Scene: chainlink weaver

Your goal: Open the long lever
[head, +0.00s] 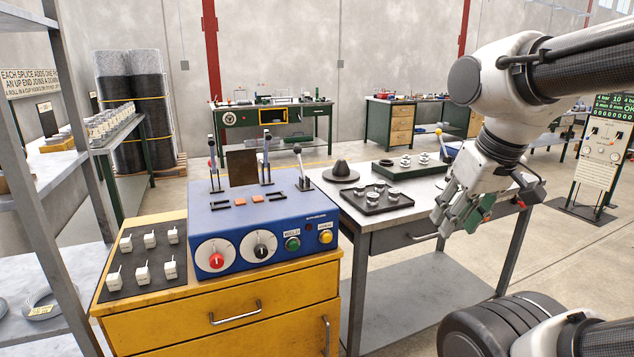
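A blue control box (262,222) stands on a yellow cabinet at the left centre. Another lever with a yellow knob (441,141) stands by the grey table's far side, partly hidden by my arm. I cannot tell for certain which is the long lever. My gripper (455,225) points down over the grey table's right front, well right of the box. Its fingers look apart and empty.
The yellow cabinet (225,325) also bears a dark mat (113,285) with several white pieces. The grey table (385,235) holds a dark tray (372,207), a dark cone and a green tray. A metal shelf (55,240) stands at left.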

